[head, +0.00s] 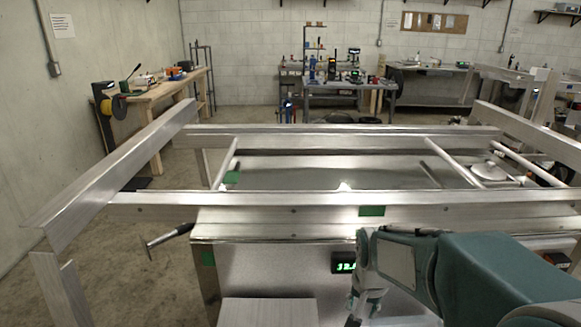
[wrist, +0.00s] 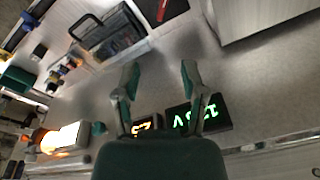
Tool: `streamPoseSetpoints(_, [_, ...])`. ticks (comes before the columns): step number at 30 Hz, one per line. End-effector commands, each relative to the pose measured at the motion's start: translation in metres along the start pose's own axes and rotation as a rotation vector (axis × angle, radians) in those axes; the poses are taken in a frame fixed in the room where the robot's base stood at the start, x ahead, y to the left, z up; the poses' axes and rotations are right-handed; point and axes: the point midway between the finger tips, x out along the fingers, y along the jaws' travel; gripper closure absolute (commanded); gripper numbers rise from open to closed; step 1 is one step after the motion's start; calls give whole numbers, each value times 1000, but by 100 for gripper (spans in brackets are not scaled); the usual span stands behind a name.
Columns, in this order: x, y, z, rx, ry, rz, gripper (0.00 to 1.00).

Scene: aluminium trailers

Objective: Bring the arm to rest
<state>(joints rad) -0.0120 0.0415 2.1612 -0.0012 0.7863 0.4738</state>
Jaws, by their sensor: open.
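My teal arm reaches in from the lower right of the head view. My gripper (head: 364,308) points down in front of the bare metal face of the trailer frame. In the wrist view my gripper (wrist: 159,72) has its two fingers spread apart, with nothing between them. Behind the fingers lies a grey metal surface. A black display with green digits (wrist: 199,116) sits just beyond the right finger, and a smaller display with orange digits (wrist: 146,126) is beside it. In the head view a green-digit display (head: 343,262) is left of my gripper, partly covered by the arm.
The aluminium trailer frame (head: 270,199) spans the view ahead, with a long rail (head: 120,170) at left. A hammer-like tool (head: 168,238) sticks out at its left side. A wooden bench (head: 160,97) and a workbench (head: 340,86) stand behind. Concrete floor is open at left.

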Motion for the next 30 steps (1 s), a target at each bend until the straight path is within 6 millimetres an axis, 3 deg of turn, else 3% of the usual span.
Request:
streamPoseSetpoints(1, [-15, 4, 6, -25, 23, -11, 46])
streamPoseSetpoints(6, [-51, 16, 28, -116, 86, -37, 46])
streamPoseSetpoints(15, [-100, 40, 73, -274, 200, -67, 46])
streamPoseSetpoints(24, [-126, 63, 118, -419, 308, -78, 46])
streamPoseSetpoints(30, [-129, 69, 128, -457, 334, -77, 46])
